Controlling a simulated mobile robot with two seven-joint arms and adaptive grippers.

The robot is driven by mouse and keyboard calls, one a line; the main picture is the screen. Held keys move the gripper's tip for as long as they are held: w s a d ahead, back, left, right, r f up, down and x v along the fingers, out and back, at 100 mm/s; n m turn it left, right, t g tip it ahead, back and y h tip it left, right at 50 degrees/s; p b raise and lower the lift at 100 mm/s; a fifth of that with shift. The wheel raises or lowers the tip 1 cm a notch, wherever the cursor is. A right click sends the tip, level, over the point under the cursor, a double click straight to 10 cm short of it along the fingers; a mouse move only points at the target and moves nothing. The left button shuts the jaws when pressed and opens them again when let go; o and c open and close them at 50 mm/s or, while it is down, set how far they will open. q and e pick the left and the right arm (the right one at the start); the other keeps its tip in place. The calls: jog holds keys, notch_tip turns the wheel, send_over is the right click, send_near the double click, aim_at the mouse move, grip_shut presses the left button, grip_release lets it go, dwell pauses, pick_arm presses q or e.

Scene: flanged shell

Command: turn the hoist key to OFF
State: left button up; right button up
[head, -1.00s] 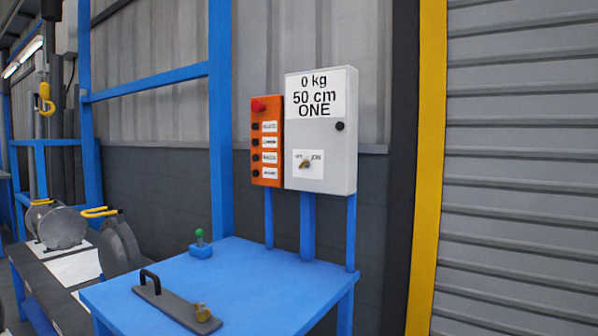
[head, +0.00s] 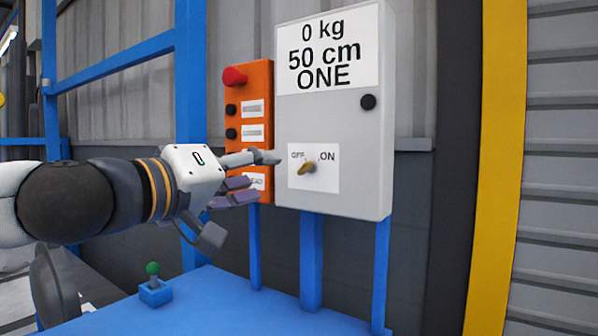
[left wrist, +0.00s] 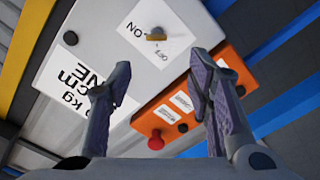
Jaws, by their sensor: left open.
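The brass hoist key (head: 306,168) sits on a white OFF/ON label (head: 328,182) low on the grey control box (head: 330,120). It lies at a slant in the head view; I cannot tell which word it is set to. The key also shows in the left wrist view (left wrist: 156,36), beyond the fingertips. My left gripper (head: 262,178) is open and empty, in front of the orange panel and left of the key in the head view, apart from the key. My right gripper is in neither view.
The orange button panel (head: 262,90) with a red button (head: 234,76) adjoins the box's left side. A blue table (head: 230,305) below bears a green-knobbed switch (head: 153,280). Blue posts stand behind. A yellow post (head: 505,150) and shutter are at right.

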aim_at(307, 168)
pick_arm(q)
jog(key=x, duration=1.1)
jog(key=shift+s+d, duration=0.2)
jog(key=shift+d, duration=0.1)
grip_shut()
